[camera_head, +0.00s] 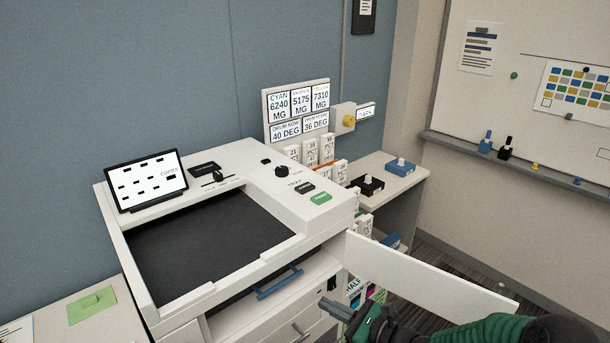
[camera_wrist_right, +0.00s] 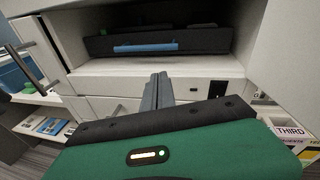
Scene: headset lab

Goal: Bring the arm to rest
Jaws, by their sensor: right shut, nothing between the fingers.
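My right arm comes in from the lower right with a green sleeve. My right gripper (camera_head: 332,308) is shut and empty, just in front of the white copier (camera_head: 325,218) and below its top. In the right wrist view its fingers (camera_wrist_right: 158,88) are together and point at the copier's open front bay. Inside the bay sits a dark unit with a blue handle (camera_wrist_right: 146,47), apart from the fingers; the handle also shows in the head view (camera_head: 279,283). My left gripper is not in view.
An open white door panel (camera_head: 430,275) juts out at the copier's right, close to my right arm. Drawers (camera_head: 303,328) lie below the bay. A side table (camera_head: 405,180) holds small black and blue items. A whiteboard (camera_head: 510,100) hangs at the right.

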